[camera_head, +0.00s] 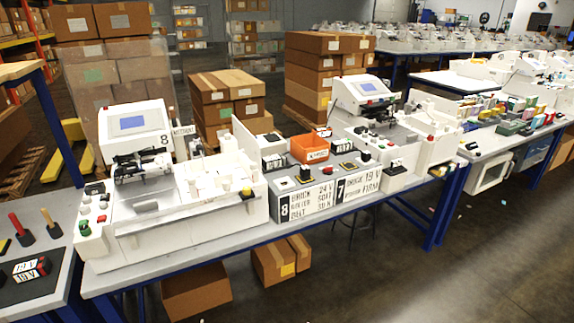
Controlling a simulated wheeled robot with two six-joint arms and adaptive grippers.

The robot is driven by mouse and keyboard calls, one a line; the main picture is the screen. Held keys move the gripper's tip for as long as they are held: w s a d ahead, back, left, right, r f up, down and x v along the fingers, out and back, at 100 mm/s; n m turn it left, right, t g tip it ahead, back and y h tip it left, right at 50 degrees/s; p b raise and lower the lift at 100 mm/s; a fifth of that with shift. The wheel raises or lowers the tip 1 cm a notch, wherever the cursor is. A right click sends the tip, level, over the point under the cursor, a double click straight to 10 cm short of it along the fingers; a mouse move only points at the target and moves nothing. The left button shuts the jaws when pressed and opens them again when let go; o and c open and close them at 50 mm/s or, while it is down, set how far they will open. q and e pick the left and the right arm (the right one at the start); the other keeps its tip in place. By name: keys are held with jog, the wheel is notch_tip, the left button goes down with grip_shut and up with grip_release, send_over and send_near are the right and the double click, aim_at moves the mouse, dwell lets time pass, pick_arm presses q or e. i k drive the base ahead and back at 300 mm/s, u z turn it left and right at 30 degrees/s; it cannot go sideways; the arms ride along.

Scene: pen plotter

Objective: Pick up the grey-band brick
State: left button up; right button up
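Neither of my grippers shows in the head view. Several small dark bricks lie about the long bench, and their bands are too small to make out for certain. One dark brick (305,173) sits on a pad on the station 8 side, above the sign reading 8 and 24 V (306,202). Another dark block (365,155) sits on the station 7 side, above the sign reading 7 and 19 V (358,184). Bricks labelled 19 V (30,269) with red ends lie on a dark mat at the left. I cannot tell which one has a grey band.
The white plotter marked 8 (140,128) stands at the left of the bench, another white plotter (365,98) to its right. An orange bin (309,149) sits between them. Cardboard boxes (195,290) lie under the bench. The floor at right (490,250) is mostly clear.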

aim_at(274, 160)
jog(key=z, duration=0.7)
jog(key=i, duration=0.7)
jog(key=z, duration=0.95)
jog(key=i, duration=1.05)
jog(key=u, duration=0.7)
jog(key=i, duration=0.75)
jog(key=u, duration=0.8)
